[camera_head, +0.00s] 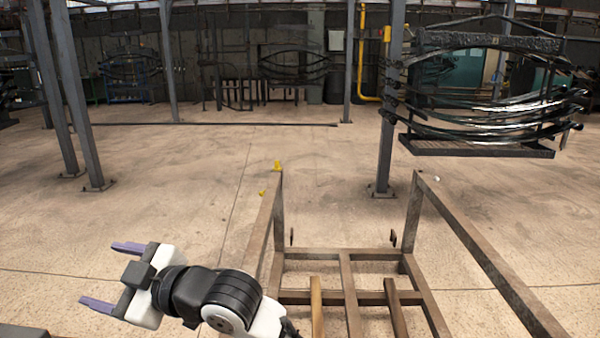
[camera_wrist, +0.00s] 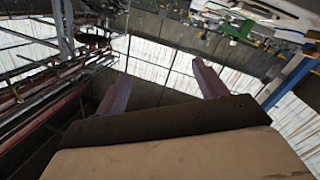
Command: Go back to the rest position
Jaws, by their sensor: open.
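My gripper (camera_head: 112,275) is at the lower left in the head view. Its two purple fingers are spread wide apart and point left, with nothing between them. In the wrist view my gripper (camera_wrist: 162,88) shows both fingers apart and empty, with walls, pipes and bright windows far beyond them. My gripper is to the left of a brown metal frame (camera_head: 350,254) and touches nothing that I can see.
The metal frame has raised side rails, the right one (camera_head: 480,245) running to the lower right. A rack of dark leaf springs (camera_head: 490,100) hangs by a grey post (camera_head: 387,130). Small yellow pieces (camera_head: 277,166) are near the left rail. The concrete floor (camera_head: 160,190) is broadly clear.

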